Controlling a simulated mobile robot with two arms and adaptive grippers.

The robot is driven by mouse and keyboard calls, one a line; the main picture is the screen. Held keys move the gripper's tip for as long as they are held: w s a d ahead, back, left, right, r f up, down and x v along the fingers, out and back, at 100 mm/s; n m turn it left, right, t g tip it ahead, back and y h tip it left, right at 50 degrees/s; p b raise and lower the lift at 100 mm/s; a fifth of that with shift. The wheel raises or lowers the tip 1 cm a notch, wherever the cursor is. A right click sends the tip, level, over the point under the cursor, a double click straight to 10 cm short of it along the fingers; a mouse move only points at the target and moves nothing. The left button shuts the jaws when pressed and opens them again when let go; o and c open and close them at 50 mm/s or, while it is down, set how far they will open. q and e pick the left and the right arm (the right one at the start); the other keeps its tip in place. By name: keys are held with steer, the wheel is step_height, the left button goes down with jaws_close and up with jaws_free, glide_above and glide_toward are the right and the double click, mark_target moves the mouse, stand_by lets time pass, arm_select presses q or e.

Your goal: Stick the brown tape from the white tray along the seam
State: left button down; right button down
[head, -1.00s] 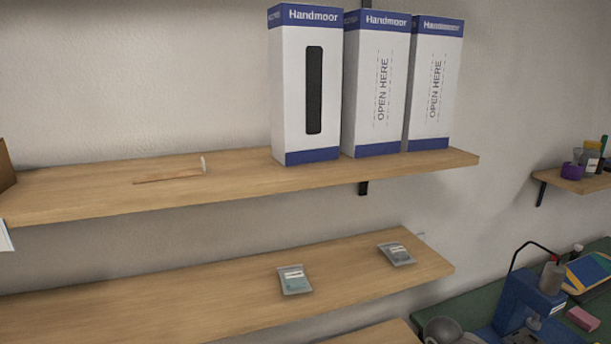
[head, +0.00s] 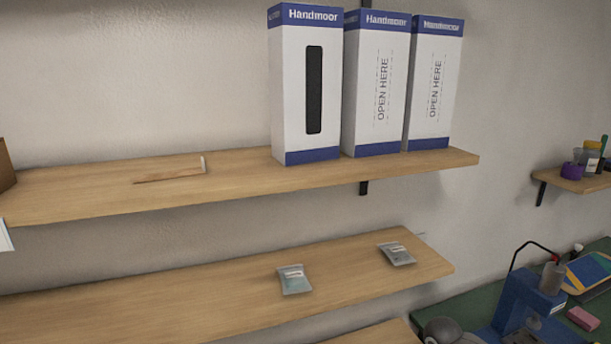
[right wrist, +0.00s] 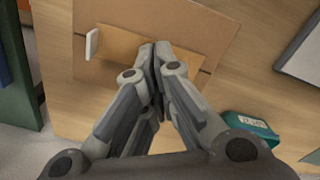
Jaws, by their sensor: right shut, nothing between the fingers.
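My right gripper (right wrist: 155,62) is shut and empty in the right wrist view. Its fingertips lie in front of a flat brown cardboard piece (right wrist: 205,30) on a wooden surface. A lighter tan area (right wrist: 115,42) shows on the cardboard beside the fingertips. I cannot tell whether it is tape or whether the tips touch it. A small white piece (right wrist: 92,44) stands at its left edge. A pale, white-edged panel (right wrist: 302,48) at the upper right may be part of the white tray; I cannot tell. The fingers hide part of the cardboard. My left gripper is not in view.
A teal container (right wrist: 250,128) lies right of my gripper. The head view shows an upper shelf (head: 90,196) with white-blue boxes (head: 375,90) and a thin brown strip (head: 170,175). Two small packets (head: 294,280) (head: 396,254) lie on the lower shelf.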

steer(key=shift+f+b, duration=0.35)
steer(key=shift+f, duration=0.7)
stand_by(0.8)
steer(key=shift+r, duration=0.1)
step_height(320, 180, up, 7)
steer(key=p, duration=0.8)
stand_by(0.3)
